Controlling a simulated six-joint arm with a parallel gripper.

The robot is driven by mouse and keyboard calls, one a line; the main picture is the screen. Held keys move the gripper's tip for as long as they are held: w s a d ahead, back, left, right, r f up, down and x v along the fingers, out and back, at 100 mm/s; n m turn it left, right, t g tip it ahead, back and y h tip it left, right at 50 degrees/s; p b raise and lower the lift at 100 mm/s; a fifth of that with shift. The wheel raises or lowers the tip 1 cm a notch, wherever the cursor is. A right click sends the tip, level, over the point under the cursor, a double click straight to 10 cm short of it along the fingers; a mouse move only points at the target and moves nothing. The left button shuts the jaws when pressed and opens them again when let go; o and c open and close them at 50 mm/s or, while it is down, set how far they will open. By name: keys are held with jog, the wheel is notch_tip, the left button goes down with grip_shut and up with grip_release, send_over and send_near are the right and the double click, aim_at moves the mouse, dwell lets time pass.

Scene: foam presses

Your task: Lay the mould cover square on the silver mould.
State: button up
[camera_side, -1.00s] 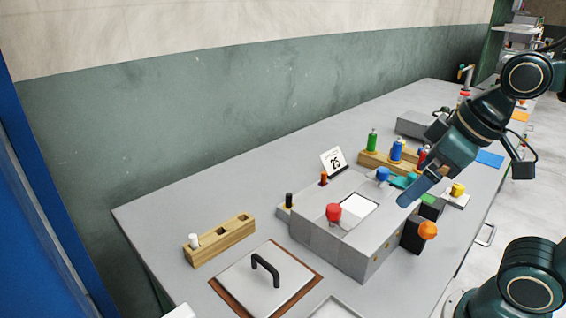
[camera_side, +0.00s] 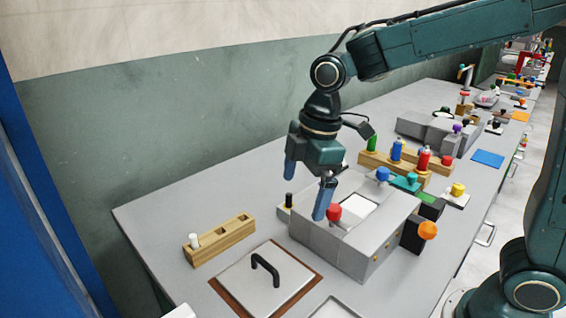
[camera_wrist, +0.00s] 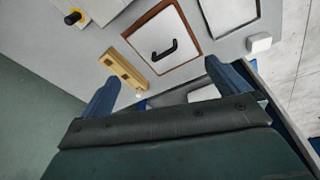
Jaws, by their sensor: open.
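The mould cover (camera_side: 244,284) is a flat silver plate with a black arched handle. It lies on a brown-edged mat at the front of the bench, and it also shows in the wrist view (camera_wrist: 180,37). A shallow silver-grey tray (camera_side: 337,310), cut off by the bottom edge, lies to its right; it looks like the silver mould, but I cannot be sure. The tray also shows partly in the wrist view (camera_wrist: 228,24). My gripper (camera_side: 306,193) is open and empty, above the bench and beyond the cover. Its blue fingers also show in the wrist view (camera_wrist: 163,84).
A grey press block (camera_side: 340,249) with a red knob (camera_side: 334,212) and white inset stands right of the cover. A wooden block (camera_side: 222,241) with a white peg stands behind-left. Bottles in a wooden rack (camera_side: 372,160) and knobbed blocks fill the bench farther back.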

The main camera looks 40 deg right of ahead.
aim_at(264, 266)
jog(key=w+a+f+n+g, duration=0.1)
jog(key=w+a+f+n, duration=0.3)
jog(key=a+f, duration=0.1)
jog(key=shift+f, duration=0.35)
jog(key=shift+w+f, duration=0.1)
jog(key=shift+a+f, duration=0.15)
jog(key=shift+f, duration=1.25)
jog(key=shift+a+f, duration=0.2)
jog(key=shift+f, duration=1.2)
jog(key=shift+a+f, duration=0.15)
jog(key=shift+f, duration=1.25)
jog(key=shift+a+f, duration=0.15)
jog(key=shift+f, duration=1.15)
jog(key=shift+a+f, duration=0.15)
jog(key=shift+f, duration=1.1)
jog(key=c, duration=1.5)
jog(key=shift+o, duration=0.2)
